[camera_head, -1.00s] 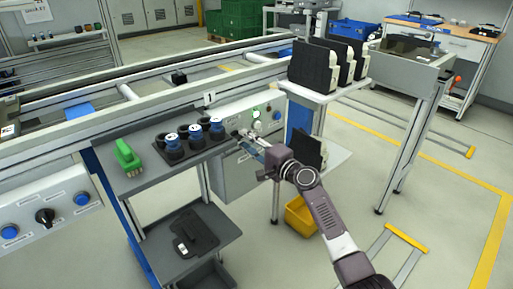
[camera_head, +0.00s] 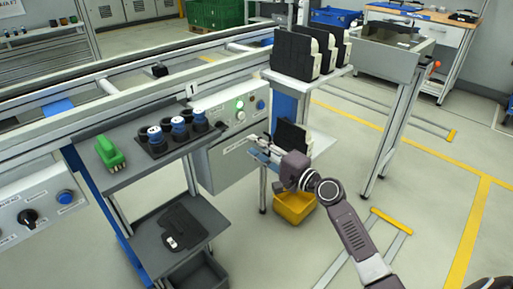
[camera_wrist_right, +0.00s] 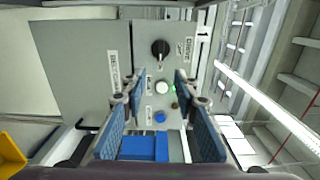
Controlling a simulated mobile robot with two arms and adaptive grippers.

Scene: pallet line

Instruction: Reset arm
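My right gripper (camera_head: 262,149) is in front of the grey control panel (camera_head: 218,150), right of the shelf cart. In the right wrist view its two blue-padded fingers (camera_wrist_right: 155,92) are spread apart with nothing between them. Beyond the fingers, that view shows the panel (camera_wrist_right: 85,60) with a black knob (camera_wrist_right: 160,48), a white button (camera_wrist_right: 162,88) and a blue button (camera_wrist_right: 159,117). A green light (camera_head: 239,105) glows on the panel. My left gripper is not in view.
A shelf cart (camera_head: 130,178) holds a green brush-like object (camera_head: 109,153) and blue-topped parts (camera_head: 179,127) in a black holder. Black cases (camera_head: 293,54) stand on a white stand. A yellow bin (camera_head: 294,206) sits beneath my right arm. Floor to the right is mostly open.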

